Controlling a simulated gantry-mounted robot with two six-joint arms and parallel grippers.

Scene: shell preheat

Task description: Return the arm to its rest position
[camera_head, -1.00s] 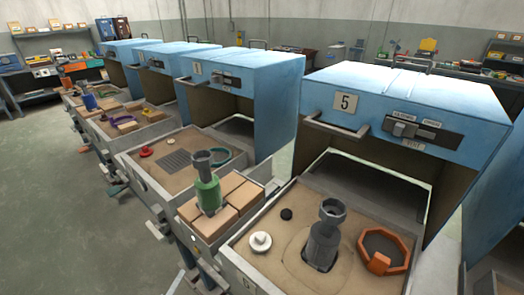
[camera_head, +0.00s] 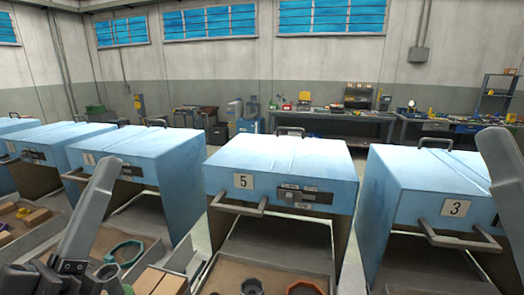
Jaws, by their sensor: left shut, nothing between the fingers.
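My left arm comes up at the lower left. Its grey link leans over the blue oven beside it, and the dark left gripper (camera_head: 62,270) sits low at the picture's edge. It is shut and holds nothing that I can see. Part of my right arm, a grey link, shows at the right edge, and its gripper is out of view. The blue oven with label 5 (camera_head: 283,180) stands in the middle with its door raised. Its sandy tray (camera_head: 262,270) holds a grey fitting (camera_head: 250,287) and an orange ring (camera_head: 306,288), both cut off below.
Blue oven 3 (camera_head: 440,200) stands on the right and more blue ovens (camera_head: 135,160) on the left. A teal ring (camera_head: 125,252) and tan blocks (camera_head: 160,282) lie at lower left. Workbenches (camera_head: 340,115) line the back wall.

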